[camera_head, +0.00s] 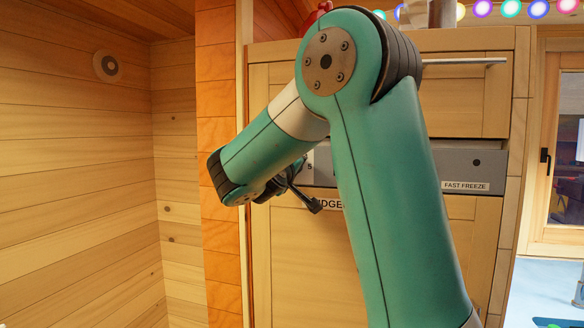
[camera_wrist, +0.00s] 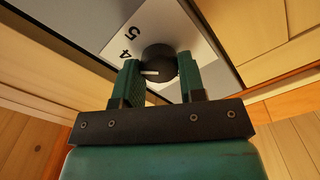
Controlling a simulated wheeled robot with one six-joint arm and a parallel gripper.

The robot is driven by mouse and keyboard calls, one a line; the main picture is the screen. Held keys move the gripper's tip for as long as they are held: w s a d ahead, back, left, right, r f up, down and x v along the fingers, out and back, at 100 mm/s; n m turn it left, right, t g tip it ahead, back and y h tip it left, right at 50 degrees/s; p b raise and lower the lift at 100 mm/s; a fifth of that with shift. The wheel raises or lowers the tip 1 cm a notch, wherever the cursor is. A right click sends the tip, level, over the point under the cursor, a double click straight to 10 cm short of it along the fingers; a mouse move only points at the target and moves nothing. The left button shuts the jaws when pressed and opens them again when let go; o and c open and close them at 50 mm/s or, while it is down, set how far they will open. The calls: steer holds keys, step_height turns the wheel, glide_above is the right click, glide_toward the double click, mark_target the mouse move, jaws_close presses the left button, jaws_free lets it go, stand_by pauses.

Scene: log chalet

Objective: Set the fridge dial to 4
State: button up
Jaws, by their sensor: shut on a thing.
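The fridge dial (camera_wrist: 158,62) is a round black knob with a white pointer line, on a pale scale plate (camera_wrist: 185,22). In the wrist view the pointer lies toward the left, a little below the printed 4 (camera_wrist: 125,55); the 5 (camera_wrist: 132,32) is above that. The left finger hides what lies beyond the pointer's end. My gripper (camera_wrist: 158,66) has its green fingers on either side of the dial and is shut on it. In the head view my gripper (camera_head: 290,186) is at the grey panel, and the dial is hidden behind it and my arm.
The grey control panel (camera_head: 465,162) runs across the wooden fridge front, with a FAST FREEZE label (camera_head: 466,187) at the right. A metal bar handle (camera_head: 465,61) sticks out above it. A plank wall (camera_head: 80,180) stands at the left.

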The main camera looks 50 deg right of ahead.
stand_by(0.3)
steer(key=o, duration=0.9)
